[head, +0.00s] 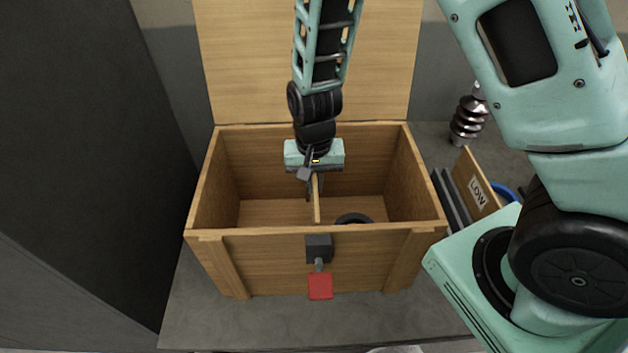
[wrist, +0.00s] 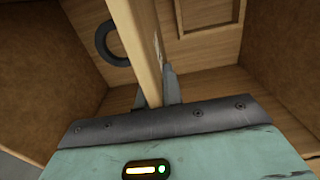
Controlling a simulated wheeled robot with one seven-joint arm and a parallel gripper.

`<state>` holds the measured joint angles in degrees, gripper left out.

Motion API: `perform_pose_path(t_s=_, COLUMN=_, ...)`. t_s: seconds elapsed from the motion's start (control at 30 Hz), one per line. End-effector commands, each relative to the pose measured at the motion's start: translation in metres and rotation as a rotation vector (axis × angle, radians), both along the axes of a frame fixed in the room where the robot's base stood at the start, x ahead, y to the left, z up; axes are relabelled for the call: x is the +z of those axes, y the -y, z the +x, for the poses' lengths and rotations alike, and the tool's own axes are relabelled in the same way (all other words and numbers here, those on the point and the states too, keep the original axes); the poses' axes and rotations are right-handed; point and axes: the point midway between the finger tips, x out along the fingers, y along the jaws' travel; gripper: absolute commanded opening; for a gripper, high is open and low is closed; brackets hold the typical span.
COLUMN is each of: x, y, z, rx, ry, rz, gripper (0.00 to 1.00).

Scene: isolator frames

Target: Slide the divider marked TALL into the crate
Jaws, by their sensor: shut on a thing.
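The open wooden crate (head: 270,262) stands on a grey surface with its lid (head: 310,60) raised behind it. My gripper (head: 313,180) is inside the crate opening and shut on a thin wooden divider (head: 317,208). The divider is seen nearly edge-on, upright, near the middle of the crate's width. In the wrist view the divider (wrist: 149,60) runs up between my gripper's fingers (wrist: 158,92). A faint marking shows on its face but is not legible. Its lower edge and any slots are hidden, so I cannot tell whether it touches the floor.
A black ring (head: 353,218) lies on the crate floor right of the divider. A grey latch (head: 318,248) with a red tag (head: 320,286) hangs on the front. At right, a board marked LOW (head: 477,188) leans in a dark rack (head: 451,197); a brown insulator (head: 468,122) stands behind.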

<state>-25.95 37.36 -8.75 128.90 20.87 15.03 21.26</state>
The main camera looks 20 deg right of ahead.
Motion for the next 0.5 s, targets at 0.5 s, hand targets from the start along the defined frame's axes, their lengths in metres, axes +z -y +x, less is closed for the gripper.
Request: perform_pose_path(t_s=0.5, x=-0.013, y=0.000, z=0.000, rx=0.000, ry=0.001, rz=0.001, gripper=0.00)
